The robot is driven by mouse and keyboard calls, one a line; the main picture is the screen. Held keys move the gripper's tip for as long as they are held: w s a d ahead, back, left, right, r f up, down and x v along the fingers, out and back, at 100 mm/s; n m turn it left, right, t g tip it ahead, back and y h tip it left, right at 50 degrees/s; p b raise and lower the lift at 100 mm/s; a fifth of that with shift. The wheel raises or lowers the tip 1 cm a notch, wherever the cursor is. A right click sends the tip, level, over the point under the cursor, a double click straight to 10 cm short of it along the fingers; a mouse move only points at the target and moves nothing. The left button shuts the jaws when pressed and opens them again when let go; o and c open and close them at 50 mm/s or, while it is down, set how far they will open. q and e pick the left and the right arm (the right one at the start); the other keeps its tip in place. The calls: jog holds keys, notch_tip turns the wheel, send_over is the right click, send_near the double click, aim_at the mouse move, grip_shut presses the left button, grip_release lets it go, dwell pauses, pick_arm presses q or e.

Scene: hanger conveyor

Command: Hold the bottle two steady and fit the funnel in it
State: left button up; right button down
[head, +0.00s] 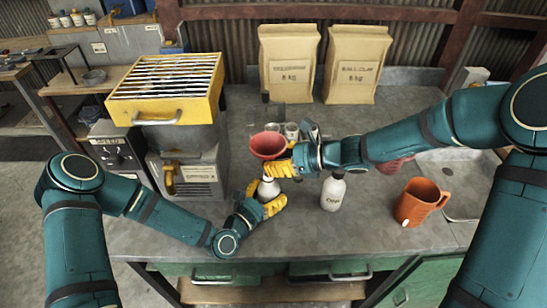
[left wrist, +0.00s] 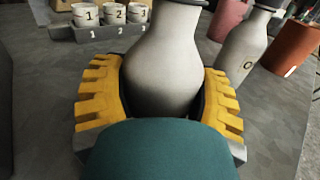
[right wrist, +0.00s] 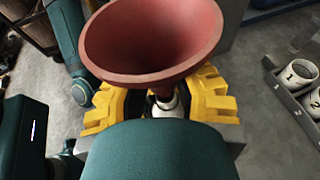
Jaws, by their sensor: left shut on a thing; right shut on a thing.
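A pale bottle (head: 268,188) stands upright on the grey counter. My left gripper (head: 264,197) is shut around its body; the left wrist view shows the bottle (left wrist: 165,75) between the yellow fingers. The red funnel (head: 268,144) is right above the bottle, wide mouth up. My right gripper (head: 283,168) is shut on its narrow lower part. In the right wrist view the funnel (right wrist: 150,35) tilts over the fingers, and the bottle's pale neck shows below its stem. The fingers hide where stem and neck meet, so I cannot tell whether the stem is inside.
A second pale bottle (head: 333,195) stands right of the grippers, with an orange jug (head: 415,203) farther right. Numbered cups (left wrist: 112,14) sit in a rack behind. A yellow slatted machine (head: 170,85) stands left; two paper sacks (head: 290,65) stand at the back.

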jog(key=shift+f, duration=1.55)
dwell(1.9)
jog(key=c, duration=1)
grip_release()
jog(key=o, duration=0.7)
jog(key=shift+c, duration=0.2)
jog(key=shift+d, duration=0.15)
jog(key=v, duration=1.1)
jog(key=shift+s+d+r, duration=0.2)
jog(key=shift+d+r, duration=0.05)
jog(key=shift+d, duration=0.05)
